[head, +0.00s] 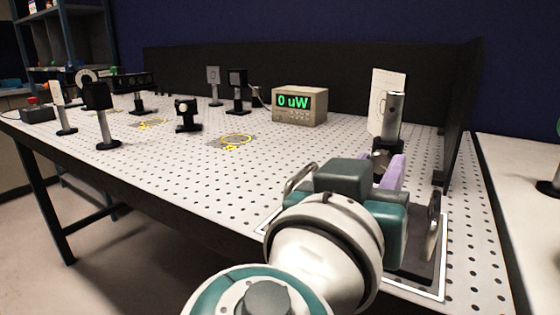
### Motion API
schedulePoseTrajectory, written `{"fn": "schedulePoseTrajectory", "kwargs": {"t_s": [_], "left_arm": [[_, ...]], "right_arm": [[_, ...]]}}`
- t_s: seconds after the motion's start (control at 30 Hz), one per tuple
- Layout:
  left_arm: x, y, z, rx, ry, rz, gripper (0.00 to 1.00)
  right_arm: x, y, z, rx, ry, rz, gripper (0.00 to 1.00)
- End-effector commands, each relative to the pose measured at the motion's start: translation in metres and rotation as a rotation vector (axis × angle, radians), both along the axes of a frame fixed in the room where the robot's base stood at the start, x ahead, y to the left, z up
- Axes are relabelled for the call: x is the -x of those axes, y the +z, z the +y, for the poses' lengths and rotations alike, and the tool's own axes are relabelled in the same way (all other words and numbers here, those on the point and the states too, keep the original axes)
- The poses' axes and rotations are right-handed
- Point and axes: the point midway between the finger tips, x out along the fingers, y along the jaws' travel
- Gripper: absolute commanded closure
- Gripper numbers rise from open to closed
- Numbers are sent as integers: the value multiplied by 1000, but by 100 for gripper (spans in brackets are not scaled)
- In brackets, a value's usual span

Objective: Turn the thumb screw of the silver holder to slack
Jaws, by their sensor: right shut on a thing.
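The silver holder (393,117) is an upright metallic cylinder at the right of the perforated table, in front of a pale upright plate. Dark parts (381,155) show below it. My right gripper (386,164) reaches in from the bottom, right up against the lower part of the holder. It is shut on what appears to be the holder's thumb screw. The screw itself is hidden behind the gripper body, so its turn cannot be seen. A purple piece shows beside the fingers. My left gripper is not in view.
A white-outlined dark tray (432,283) with metal handles lies under my right gripper. A meter (299,105) reading 0 uW stands behind. Black panels (300,72) close the back and right side. Several mounted optics stand at the left. The middle of the table is mostly clear.

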Motion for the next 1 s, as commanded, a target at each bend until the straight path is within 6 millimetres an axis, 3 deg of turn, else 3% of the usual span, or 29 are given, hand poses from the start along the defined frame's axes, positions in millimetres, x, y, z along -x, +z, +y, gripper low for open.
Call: {"fn": "schedulePoseTrajectory", "kwargs": {"t_s": [0.47,1.0], "left_arm": [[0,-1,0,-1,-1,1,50],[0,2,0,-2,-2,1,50]], "right_arm": [[0,0,-1,82,-1,55,100],[0,0,-1,476,0,324,100]]}}
